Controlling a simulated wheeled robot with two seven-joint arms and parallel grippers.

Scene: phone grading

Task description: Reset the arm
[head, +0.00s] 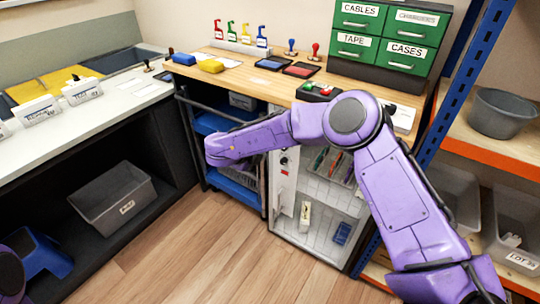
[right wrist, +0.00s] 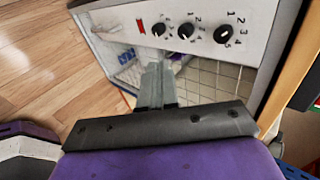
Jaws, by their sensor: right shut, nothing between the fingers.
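My right arm (head: 395,195) is purple and comes in from the right in the head view. It bends at a high elbow, and its forearm reaches left across the front of the wooden bench. In the right wrist view my right gripper (right wrist: 157,85) is shut, its grey fingers together and empty. They point toward a white cabinet (right wrist: 190,25) with several black knobs and a tiled or gridded interior. In the head view the fingers cannot be made out beyond the wrist. Of my left arm only a dark purple part shows at the lower left edge; its gripper is out of view.
The wooden bench (head: 225,75) carries stamps, ink pads and green drawers (head: 383,32). A grey bin (head: 113,197) sits under the left counter (head: 90,113). Blue-and-orange shelving (head: 500,145) stands at the right. The wooden floor (head: 200,255) in the middle is clear.

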